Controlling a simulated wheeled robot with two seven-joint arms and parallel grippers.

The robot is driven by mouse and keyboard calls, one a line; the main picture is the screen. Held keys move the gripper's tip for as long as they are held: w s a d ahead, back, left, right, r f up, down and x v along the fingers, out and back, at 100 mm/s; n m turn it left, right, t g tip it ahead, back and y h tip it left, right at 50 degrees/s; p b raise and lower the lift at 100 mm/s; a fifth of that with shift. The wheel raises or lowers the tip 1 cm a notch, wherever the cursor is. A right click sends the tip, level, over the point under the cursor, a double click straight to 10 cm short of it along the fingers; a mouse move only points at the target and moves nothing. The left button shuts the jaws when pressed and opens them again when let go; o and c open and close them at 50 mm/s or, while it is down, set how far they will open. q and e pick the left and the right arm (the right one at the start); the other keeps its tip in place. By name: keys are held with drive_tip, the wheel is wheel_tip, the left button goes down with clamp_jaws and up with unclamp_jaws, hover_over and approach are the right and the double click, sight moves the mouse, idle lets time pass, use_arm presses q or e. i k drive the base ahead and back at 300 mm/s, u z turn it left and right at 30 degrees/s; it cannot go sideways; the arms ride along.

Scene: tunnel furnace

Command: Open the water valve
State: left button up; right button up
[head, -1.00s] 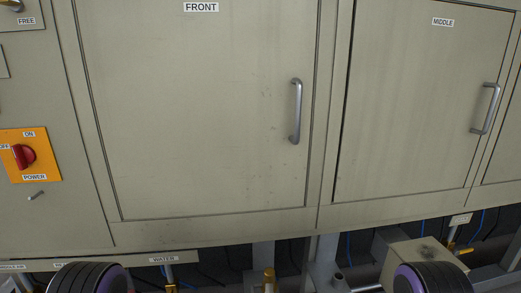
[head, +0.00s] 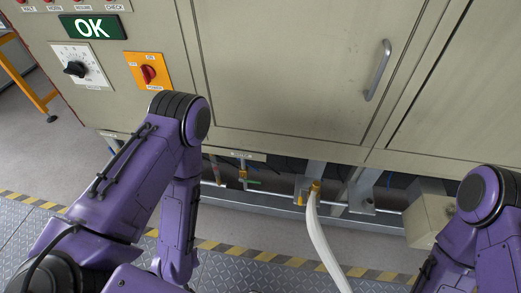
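A small valve with a green handle (head: 249,181) and brass-coloured body (head: 242,174) sits on a pipe under the furnace cabinet. A white label (head: 243,155) is on the cabinet's lower edge above it, its text too small to read. A brass fitting (head: 314,187) lies to the right with a thick white hose (head: 318,240) running down from it. My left arm bends down left of the valve, and its gripper is out of view. My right arm is at the lower right, and its gripper is also out of view.
The cabinet (head: 290,70) with its handled door (head: 378,70) overhangs the pipes. A metal beam (head: 270,203) runs low behind a yellow-black floor stripe (head: 215,246). A beige box (head: 428,215) is at the right. A red power switch (head: 149,73) and green OK display (head: 92,26) are upper left.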

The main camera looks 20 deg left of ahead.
sight(242, 180)
drive_tip(key=u, duration=3.3)
drive_tip(key=k, duration=1.2)
drive_tip(key=z, duration=1.8)
drive_tip(key=i, duration=0.5)
